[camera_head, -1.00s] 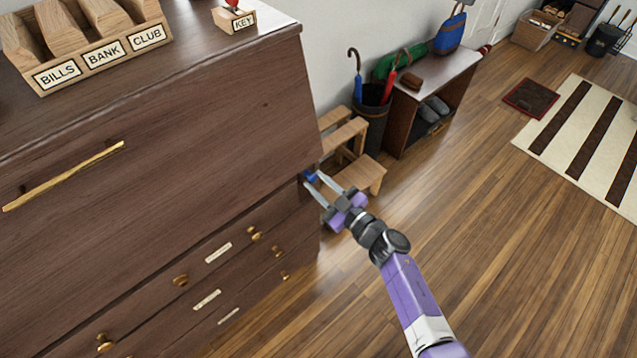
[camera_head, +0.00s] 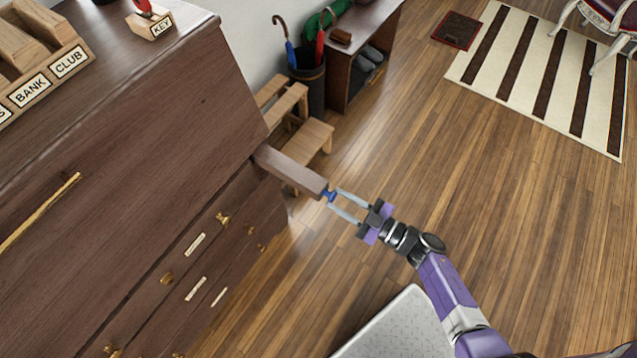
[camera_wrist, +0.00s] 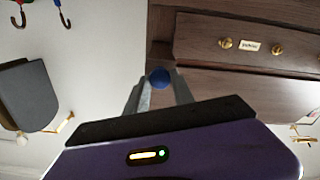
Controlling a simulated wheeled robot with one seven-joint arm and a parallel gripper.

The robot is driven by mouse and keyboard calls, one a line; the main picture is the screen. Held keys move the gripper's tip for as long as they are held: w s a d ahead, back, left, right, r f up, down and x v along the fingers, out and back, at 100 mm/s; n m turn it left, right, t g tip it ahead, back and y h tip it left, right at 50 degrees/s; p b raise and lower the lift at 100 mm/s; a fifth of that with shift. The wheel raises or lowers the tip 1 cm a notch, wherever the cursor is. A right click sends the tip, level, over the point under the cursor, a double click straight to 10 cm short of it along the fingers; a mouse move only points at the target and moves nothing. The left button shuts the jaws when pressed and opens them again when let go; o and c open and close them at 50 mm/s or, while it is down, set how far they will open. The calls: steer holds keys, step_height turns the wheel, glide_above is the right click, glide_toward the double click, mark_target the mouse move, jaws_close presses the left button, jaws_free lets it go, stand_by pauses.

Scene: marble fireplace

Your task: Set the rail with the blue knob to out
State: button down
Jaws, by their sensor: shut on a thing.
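The rail (camera_head: 290,171) is a brown wooden bar that sticks out from the dark wooden desk front, below the large closed panel with the brass handle. The blue knob (camera_head: 329,194) is on the rail's front end. My gripper (camera_head: 332,198) is shut on the blue knob, with one finger on each side of it. In the wrist view the blue knob (camera_wrist: 159,77) shows between the two fingertips. The rail's inner end is hidden inside the desk.
Drawers with brass knobs (camera_head: 222,219) and pale labels lie below the rail. A wooden step stool (camera_head: 315,138) and an umbrella stand (camera_head: 310,88) stand beyond the desk. A shoe bench (camera_head: 362,45) is behind them. Open wooden floor (camera_head: 440,150) lies to the right.

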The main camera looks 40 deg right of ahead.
steer(key=shift+v, duration=1.45)
steer(key=c, duration=1.1)
jaws_free()
steer(key=shift+b+v, duration=0.65)
steer(key=shift+v, duration=3.35)
